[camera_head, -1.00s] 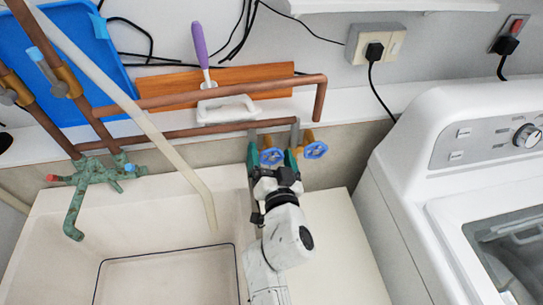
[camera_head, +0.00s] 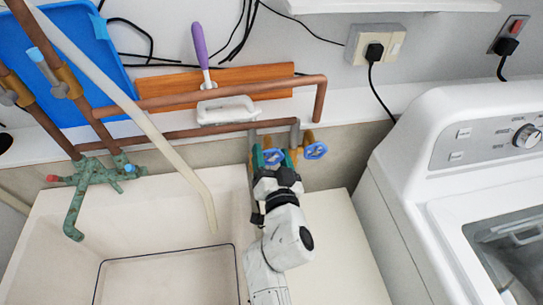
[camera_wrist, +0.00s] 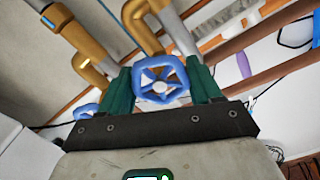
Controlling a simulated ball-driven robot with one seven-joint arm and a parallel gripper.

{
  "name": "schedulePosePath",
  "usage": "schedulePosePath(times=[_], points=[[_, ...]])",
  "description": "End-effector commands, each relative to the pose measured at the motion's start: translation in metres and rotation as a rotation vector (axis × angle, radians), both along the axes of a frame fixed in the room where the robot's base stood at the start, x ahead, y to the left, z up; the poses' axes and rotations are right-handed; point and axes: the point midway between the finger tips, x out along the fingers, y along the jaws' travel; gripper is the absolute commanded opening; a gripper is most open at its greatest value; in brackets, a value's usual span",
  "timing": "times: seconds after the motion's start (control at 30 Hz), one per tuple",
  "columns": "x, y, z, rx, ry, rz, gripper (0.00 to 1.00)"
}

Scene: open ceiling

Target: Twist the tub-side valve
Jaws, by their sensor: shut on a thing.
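The tub-side valve is a blue spoked handwheel (camera_head: 272,157) on a brass body, the left of two at the tub's back right. In the wrist view the same wheel (camera_wrist: 160,82) fills the space between my green fingertips. My gripper (camera_head: 271,160) is shut on this wheel, one finger on each side; in the wrist view the gripper (camera_wrist: 161,88) shows the dark palm bar below it. The second blue valve (camera_head: 316,151) stands just to the right, outside the fingers. It also shows at the left of the wrist view (camera_wrist: 86,111).
The pale tub (camera_head: 140,210) lies to the left, with a green corroded tap (camera_head: 90,178) and a hanging beige hose (camera_head: 190,172). Copper pipes (camera_head: 225,92) run behind the valves. A white washing machine (camera_head: 390,210) stands close on the right.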

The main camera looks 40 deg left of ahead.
Motion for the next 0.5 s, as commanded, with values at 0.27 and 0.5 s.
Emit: schedulePosePath(times=[0.27,0.5], points=[[-0.0002,-0.0005,-0.003,-0.046,-0.047,0.0,0.33],[-0.0001,-0.0007,-0.0042,-0.156,-0.173,-0.001,0.33]])
